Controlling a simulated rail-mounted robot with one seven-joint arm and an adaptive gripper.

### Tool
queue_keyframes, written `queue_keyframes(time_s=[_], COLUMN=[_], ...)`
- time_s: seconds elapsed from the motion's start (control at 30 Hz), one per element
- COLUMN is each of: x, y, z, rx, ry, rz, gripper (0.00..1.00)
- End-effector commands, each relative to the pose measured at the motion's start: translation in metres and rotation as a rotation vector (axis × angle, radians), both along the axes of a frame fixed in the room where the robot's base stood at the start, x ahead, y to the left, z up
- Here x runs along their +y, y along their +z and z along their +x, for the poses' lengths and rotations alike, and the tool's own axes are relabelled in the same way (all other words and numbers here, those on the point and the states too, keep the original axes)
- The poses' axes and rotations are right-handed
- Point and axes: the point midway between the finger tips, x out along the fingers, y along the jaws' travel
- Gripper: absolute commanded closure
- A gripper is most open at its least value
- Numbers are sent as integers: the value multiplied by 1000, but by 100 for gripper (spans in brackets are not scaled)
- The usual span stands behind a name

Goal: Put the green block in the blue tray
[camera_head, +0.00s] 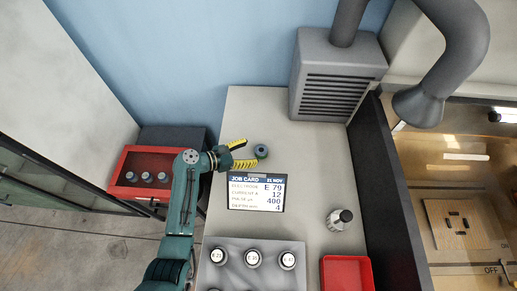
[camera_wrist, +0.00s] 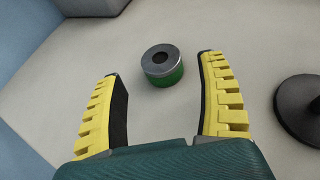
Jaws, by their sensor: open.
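A short green round piece with a grey metal top and a dark centre hole (camera_head: 261,152) stands upright on the pale bench. It also shows in the wrist view (camera_wrist: 165,75). My gripper (camera_head: 250,153) has yellow ribbed fingers, spread wide and empty. A red tray (camera_head: 347,273) is at the bottom right, cut off by the picture edge. I see no blue tray and no plain green block.
A job card (camera_head: 256,192) lies just below my gripper. A grey holder (camera_head: 235,272) with several round pieces is at the front. A dark round-based fitting (camera_head: 340,220) stands on the right. A grey vented box (camera_head: 338,80) is at the back, and a red case (camera_head: 125,180) at left.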

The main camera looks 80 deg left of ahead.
Motion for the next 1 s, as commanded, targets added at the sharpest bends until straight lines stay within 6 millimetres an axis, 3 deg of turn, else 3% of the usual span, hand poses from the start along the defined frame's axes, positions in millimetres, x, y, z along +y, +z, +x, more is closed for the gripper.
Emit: queue_keyframes(time_s=[0.1,0.3,0.63,0.73,0.77,0.87,0.97,1.0], x=[-6,-13,-15,-11,-9,-1,-9,-19], y=[12,24,26,38,48,108,201,242], z=[-30,-58,-62,-51,-42,7,68,89], rx=[-1,-1,-1,-34,-62,-243,-535,-665], ry=[6,2,0,4,8,30,39,33], rz=[2,1,1,15,22,48,14,-28], gripper=[26,26,26,26,26,26,26,26])
